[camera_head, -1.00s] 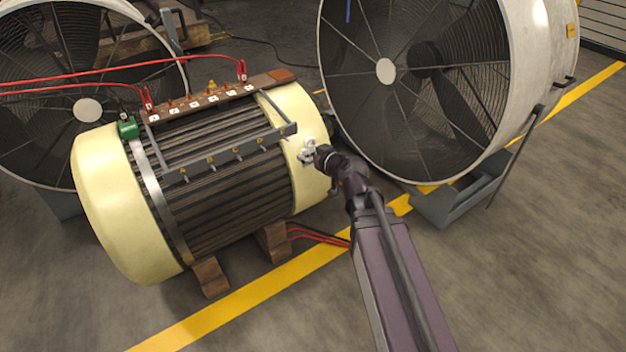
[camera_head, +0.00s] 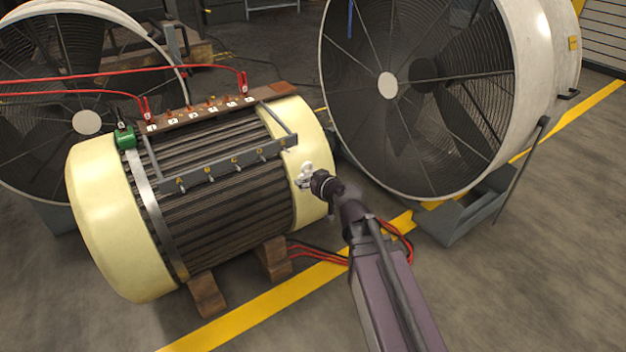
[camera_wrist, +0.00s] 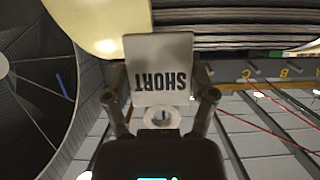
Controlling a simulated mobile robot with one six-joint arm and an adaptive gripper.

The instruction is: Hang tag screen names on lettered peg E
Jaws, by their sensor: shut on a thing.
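My gripper (camera_wrist: 160,112) is shut on a pale grey tag (camera_wrist: 160,70) that reads SHORT, upside down in the wrist view. A round eye with a hole shows at the tag's gripper end. In the head view my gripper (camera_head: 311,183) and the small pale tag are in front of the cream right end of the motor. The grey peg rail (camera_head: 222,166) runs along the motor, with letters A to D readable and short pegs below. Its right end is left of and above my gripper. Letter E is not clearly readable. The rail also shows in the wrist view (camera_wrist: 262,73).
The ribbed motor (camera_head: 225,215) stands on wooden blocks. A large caged fan (camera_head: 400,95) stands close to the right of my gripper, another (camera_head: 60,120) at left. Red cables (camera_head: 80,76) run to the terminal board (camera_head: 205,107). A green clamp (camera_head: 125,138) sits at left.

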